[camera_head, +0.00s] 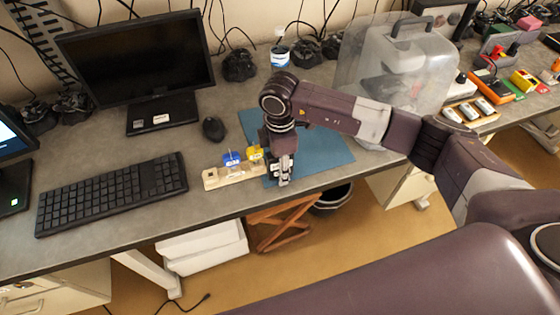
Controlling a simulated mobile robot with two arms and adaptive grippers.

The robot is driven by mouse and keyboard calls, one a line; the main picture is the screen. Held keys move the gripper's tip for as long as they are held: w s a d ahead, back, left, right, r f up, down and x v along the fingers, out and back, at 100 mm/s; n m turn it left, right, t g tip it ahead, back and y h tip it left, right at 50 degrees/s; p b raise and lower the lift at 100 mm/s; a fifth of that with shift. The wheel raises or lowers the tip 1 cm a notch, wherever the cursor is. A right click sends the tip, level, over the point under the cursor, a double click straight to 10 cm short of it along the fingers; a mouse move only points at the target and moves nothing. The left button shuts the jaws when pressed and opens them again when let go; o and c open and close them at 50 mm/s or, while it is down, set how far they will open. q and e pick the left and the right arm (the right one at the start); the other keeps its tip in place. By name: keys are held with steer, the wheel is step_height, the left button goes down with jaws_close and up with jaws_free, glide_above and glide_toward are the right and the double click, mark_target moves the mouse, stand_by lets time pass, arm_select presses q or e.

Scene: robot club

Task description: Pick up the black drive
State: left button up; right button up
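A light wooden holder (224,180) stands near the front edge of the desk. A blue drive (232,159) and a yellow drive (254,153) stand upright in it. I cannot make out a black drive; the right end of the holder is partly covered by my gripper. My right gripper (284,178) points down just right of the yellow drive, over the blue mat (325,152). It is too small and dark to tell whether its fingers are open, shut or holding something. My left gripper is not in view.
A monitor (140,58), keyboard (112,192) and mouse (213,129) are on the desk (205,208) to the left. A clear plastic case (398,55) stands behind my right arm. Tools and small boxes fill the far right. Below are white bins (205,245) and a wooden stool (282,222).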

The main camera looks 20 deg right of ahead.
jaws_close()
steer(key=shift+r, duration=0.1)
stand_by(0.3)
